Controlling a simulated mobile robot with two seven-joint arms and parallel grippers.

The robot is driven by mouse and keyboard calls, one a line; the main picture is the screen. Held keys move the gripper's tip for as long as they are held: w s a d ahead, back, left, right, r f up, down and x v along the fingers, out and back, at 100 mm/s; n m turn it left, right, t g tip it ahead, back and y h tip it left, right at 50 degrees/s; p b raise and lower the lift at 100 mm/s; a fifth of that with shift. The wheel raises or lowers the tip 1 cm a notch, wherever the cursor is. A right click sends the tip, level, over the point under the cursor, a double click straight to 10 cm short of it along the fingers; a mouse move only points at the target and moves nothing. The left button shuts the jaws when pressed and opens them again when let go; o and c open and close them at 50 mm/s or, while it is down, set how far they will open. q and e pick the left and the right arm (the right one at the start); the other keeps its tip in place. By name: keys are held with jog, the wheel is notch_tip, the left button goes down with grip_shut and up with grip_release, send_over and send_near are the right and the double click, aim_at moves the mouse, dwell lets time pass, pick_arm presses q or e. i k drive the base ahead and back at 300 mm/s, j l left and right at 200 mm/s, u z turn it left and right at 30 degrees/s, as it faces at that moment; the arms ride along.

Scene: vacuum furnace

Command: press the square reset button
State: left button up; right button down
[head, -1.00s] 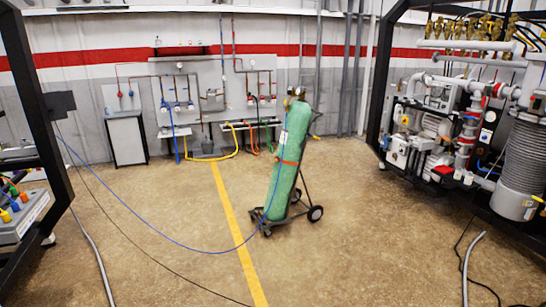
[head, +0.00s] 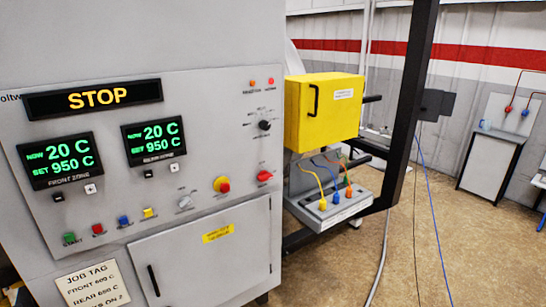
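The furnace control panel (head: 190,120) fills the left of the head view. The labels under the red, blue and yellow buttons are too small to read, so I cannot tell which is reset. The display (head: 93,98) above reads STOP. Neither of my grippers is in view.
A red knob on a yellow base (head: 222,185) and a red switch (head: 265,176) sit right of the buttons. Below is a cabinet door (head: 200,262) with a handle. A yellow box (head: 323,112) and a black frame post (head: 410,100) stand right. Cables cross the open floor.

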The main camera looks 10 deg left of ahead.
aim_at(124, 220)
jog(key=i+j+u, duration=0.1)
jog(key=u, duration=0.35)
jog(key=i+u, duration=0.5)
jog(key=u, duration=0.35)
jog(key=i+l+u, duration=0.15)
jog(key=u, duration=0.25)
jog(key=i+l+u, duration=0.2)
jog(key=u, duration=0.25)
jog(key=i+l+u, duration=0.1)
jog(key=l+u, duration=0.15)
jog(key=u, duration=0.15)
jog(key=i+l+u, duration=0.5)
jog(key=l+u, duration=0.25)
